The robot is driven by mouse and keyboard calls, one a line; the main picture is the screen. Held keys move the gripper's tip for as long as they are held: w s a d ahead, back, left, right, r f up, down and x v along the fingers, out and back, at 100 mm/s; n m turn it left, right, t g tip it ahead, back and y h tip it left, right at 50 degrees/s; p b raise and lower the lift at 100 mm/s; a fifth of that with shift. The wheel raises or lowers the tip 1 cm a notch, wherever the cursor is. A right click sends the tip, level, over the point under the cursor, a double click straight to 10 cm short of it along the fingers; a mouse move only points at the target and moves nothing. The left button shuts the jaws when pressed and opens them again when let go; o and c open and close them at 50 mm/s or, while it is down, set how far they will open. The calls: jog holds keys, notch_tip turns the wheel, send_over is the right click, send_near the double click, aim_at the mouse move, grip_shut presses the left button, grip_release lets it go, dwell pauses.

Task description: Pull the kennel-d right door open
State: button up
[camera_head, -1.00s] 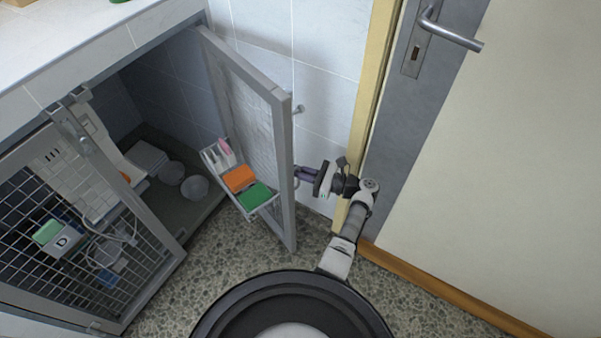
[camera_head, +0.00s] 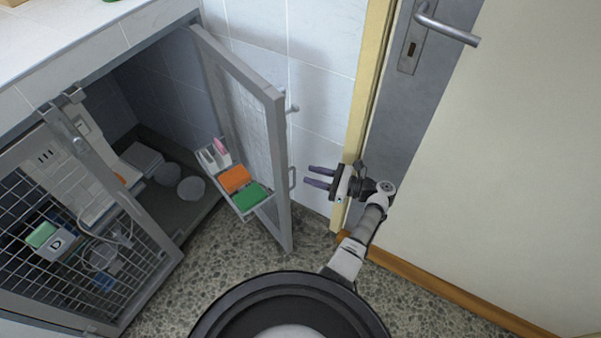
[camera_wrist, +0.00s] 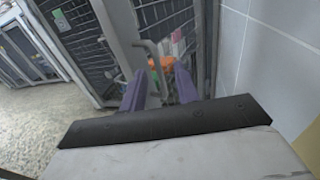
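The kennel-d right door (camera_head: 272,118) is a grey framed mesh panel, swung wide open to the right of the kennel opening. It also shows in the wrist view (camera_wrist: 119,40). Its handle (camera_head: 292,178) is a small loop on the outer face near the free edge. My gripper (camera_head: 307,177) is to the right of the handle, with its two purple fingers apart, empty and pointing at the door. In the wrist view the fingers (camera_wrist: 160,88) are spread, with the handle (camera_wrist: 152,52) ahead between them. A gap separates the fingertips from the handle.
A rack (camera_head: 237,182) with orange and green items hangs on the door's inner side. Bowls (camera_head: 190,188) sit inside the kennel. A tiled wall and a grey room door (camera_head: 425,85) stand close behind my arm.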

jog(key=b+v, duration=0.1)
jog(key=v, duration=0.6)
jog(key=shift+d, duration=0.3)
jog(key=shift+s, duration=0.1)
